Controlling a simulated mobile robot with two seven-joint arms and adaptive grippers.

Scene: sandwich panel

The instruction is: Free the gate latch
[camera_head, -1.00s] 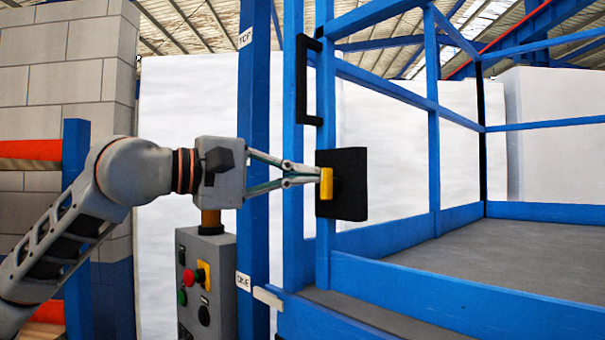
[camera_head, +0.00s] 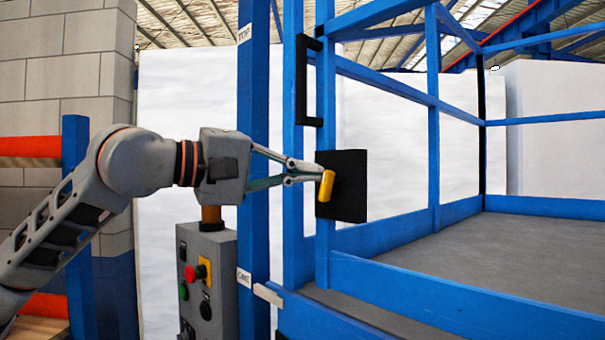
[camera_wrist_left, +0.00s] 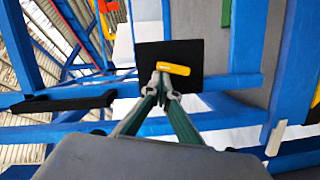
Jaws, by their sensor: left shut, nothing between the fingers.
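The gate latch is a yellow handle (camera_head: 326,185) on a black square plate (camera_head: 350,205), fixed to the blue gate post (camera_head: 325,255). In the head view the handle is tilted, its top leaning right. My left gripper (camera_head: 318,174) is shut, with nothing between its fingers, and its tips are at the handle's upper left side. In the left wrist view the yellow handle (camera_wrist_left: 173,68) lies just beyond the closed fingertips (camera_wrist_left: 161,85); they look very near or touching, I cannot tell which. My right gripper is not in view.
A black pull bar (camera_head: 302,80) is on the gate above the plate. A grey control box (camera_head: 222,290) with red and green buttons stands below my left wrist. A blue upright (camera_head: 253,150) stands left of the gate. The grey platform floor (camera_head: 510,245) behind the rails is clear.

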